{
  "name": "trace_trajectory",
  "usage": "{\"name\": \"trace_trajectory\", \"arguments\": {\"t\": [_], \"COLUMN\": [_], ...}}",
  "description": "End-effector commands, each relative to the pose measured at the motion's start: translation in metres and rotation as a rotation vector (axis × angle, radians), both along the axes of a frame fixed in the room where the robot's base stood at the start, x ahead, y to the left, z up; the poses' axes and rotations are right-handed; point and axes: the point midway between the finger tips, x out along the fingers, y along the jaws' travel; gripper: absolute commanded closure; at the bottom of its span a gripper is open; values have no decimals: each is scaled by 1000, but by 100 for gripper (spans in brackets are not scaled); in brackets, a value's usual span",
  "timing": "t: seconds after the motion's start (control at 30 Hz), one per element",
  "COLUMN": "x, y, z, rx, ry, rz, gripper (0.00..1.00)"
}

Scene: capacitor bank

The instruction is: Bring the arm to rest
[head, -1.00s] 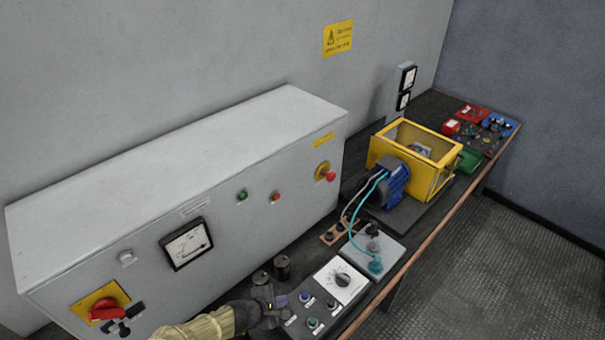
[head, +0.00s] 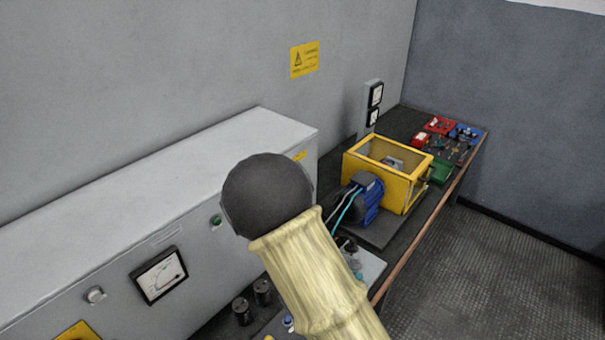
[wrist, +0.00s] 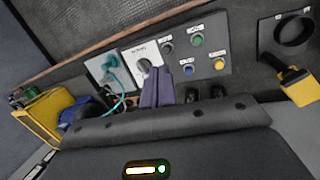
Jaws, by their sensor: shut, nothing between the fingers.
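My arm, with a beige sleeve and a dark rounded part, is raised across the middle of the head view. My gripper cannot be made out there. In the wrist view my gripper (wrist: 157,88) shows as two grey-purple fingers shut together and empty. Behind the fingertips is the control panel with its white dial plate (wrist: 143,62) and coloured buttons. I cannot tell the exact gap, but no contact shows.
The grey cabinet (head: 60,240) with a meter (head: 159,275) stands at left. Two dark cylinders (head: 252,300) stand on the bench. A blue motor (head: 372,200) and yellow frame (head: 395,190) are further back. Open floor (head: 480,250) lies at right.

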Motion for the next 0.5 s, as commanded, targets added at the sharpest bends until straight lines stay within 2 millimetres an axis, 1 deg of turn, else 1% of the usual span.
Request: {"name": "trace_trajectory", "arguments": {"t": [0.03,0.27,0.5], "x": [0,-10,-31], "y": [-10,-50,-92], "z": [12,63,112], "rx": [38,174,285], "ry": [-7,-45,-119], "rz": [-60,-283,-488], "gripper": [100,100,100]}}
